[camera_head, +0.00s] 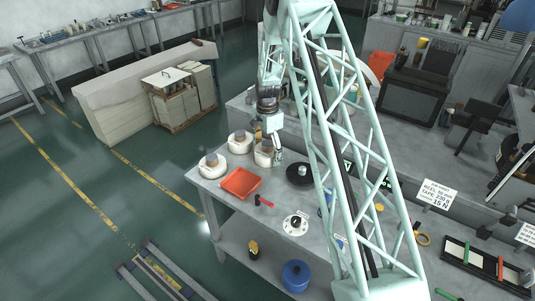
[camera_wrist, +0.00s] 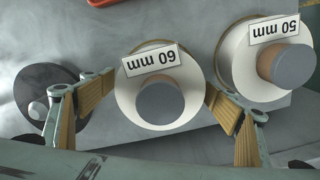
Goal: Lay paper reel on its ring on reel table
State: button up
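The white paper reel marked "60 mm" (camera_wrist: 128,96), with a grey round core, sits between my fingers in the wrist view. It also shows under my gripper in the head view (camera_head: 263,158). My gripper (camera_wrist: 160,95) has a yellow-padded finger on each side of this reel, and both pads appear to meet its rim. I cannot tell whether the reel is clear of the table. A black disc (camera_wrist: 48,80) with a light centre post lies just left of the left finger. It also shows in the head view (camera_head: 293,179). I cannot make out a separate ring.
A "50 mm" reel (camera_wrist: 233,70) stands close on the right in the wrist view. Another white reel (camera_head: 212,172) stands near the table's left end. A red tray (camera_head: 240,183), a red-headed tool (camera_head: 258,200) and a white dial-like disc (camera_head: 295,224) lie on the grey table (camera_head: 225,208).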

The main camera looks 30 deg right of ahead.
jog(key=shift+r, duration=0.2)
notch_tip(320, 180, up, 12)
jog(key=shift+f, duration=0.25)
jog(key=shift+r, duration=0.2)
dwell(0.6)
jog(key=shift+r, duration=0.1)
dwell(0.5)
